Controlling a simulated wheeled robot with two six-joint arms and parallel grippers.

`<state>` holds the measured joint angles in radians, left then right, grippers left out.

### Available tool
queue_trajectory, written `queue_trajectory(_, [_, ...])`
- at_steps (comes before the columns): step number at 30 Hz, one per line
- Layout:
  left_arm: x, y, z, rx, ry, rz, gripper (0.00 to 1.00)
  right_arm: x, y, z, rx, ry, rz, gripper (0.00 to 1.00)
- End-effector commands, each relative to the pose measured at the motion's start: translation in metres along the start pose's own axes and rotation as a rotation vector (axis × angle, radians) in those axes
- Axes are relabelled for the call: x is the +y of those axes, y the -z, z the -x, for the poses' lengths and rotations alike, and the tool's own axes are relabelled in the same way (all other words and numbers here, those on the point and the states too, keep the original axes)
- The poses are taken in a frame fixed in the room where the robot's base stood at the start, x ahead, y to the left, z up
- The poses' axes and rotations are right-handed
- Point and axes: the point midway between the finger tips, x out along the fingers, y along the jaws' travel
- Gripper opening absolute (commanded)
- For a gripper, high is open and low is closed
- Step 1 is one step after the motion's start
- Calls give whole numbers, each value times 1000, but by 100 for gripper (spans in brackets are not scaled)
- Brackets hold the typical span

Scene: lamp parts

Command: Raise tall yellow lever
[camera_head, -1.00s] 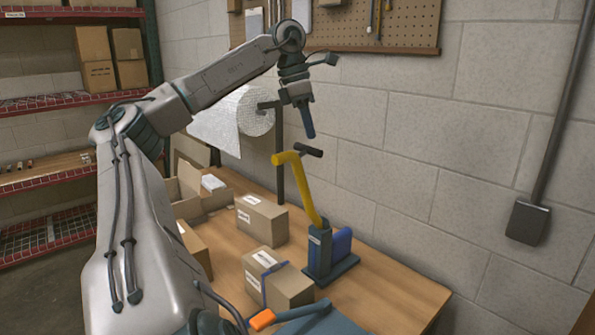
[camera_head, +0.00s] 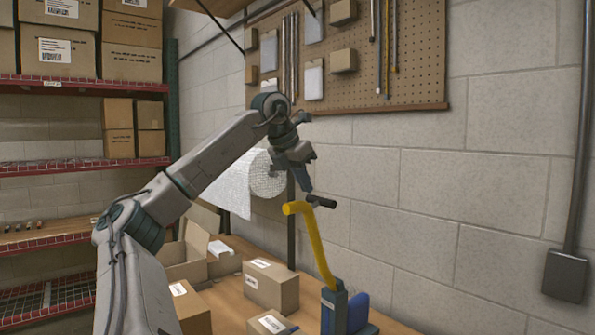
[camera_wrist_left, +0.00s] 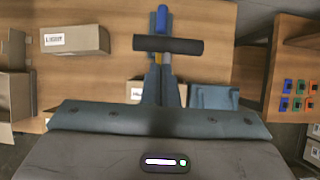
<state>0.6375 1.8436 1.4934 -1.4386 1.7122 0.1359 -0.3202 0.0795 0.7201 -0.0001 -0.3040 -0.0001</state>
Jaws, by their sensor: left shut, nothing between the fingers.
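The tall yellow lever (camera_head: 318,245) stands up from its blue-grey base (camera_head: 335,308) on the workbench. It leans toward the upper left and bends near the top, where a black crossbar handle (camera_head: 321,201) sticks out. My left gripper (camera_head: 304,188) is shut and empty, pointing down just above the handle; I cannot tell whether it touches. In the wrist view the black handle (camera_wrist_left: 168,46) lies across, beyond the fingers, with a bit of yellow under it. A blue part (camera_wrist_left: 162,20) shows past the handle. My right gripper is not in view.
Cardboard boxes (camera_head: 271,286) stand on the workbench left of the lever. A bubble-wrap roll (camera_head: 262,176) is behind my left arm. A pegboard (camera_head: 420,60) hangs on the block wall behind. The space right of the lever is clear up to the wall.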

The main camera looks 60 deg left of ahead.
Motion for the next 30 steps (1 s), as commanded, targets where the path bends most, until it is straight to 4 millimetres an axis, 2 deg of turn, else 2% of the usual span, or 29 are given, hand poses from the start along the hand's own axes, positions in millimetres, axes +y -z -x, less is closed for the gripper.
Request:
queue_trajectory(3, [-1, 0, -18, 0, 2, -2, 0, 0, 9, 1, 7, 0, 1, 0])
queue_trajectory(7, [0, 0, -27, 0, 1, -2, 0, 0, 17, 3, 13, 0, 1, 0])
queue_trajectory(19, [0, 0, -29, 0, -1, -2, 0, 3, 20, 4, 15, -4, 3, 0])
queue_trajectory(22, [0, -5, -28, 2, -1, -2, 0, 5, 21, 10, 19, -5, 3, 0])
queue_trajectory(30, [0, -36, -32, 5, -1, -1, 0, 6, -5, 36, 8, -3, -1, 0])
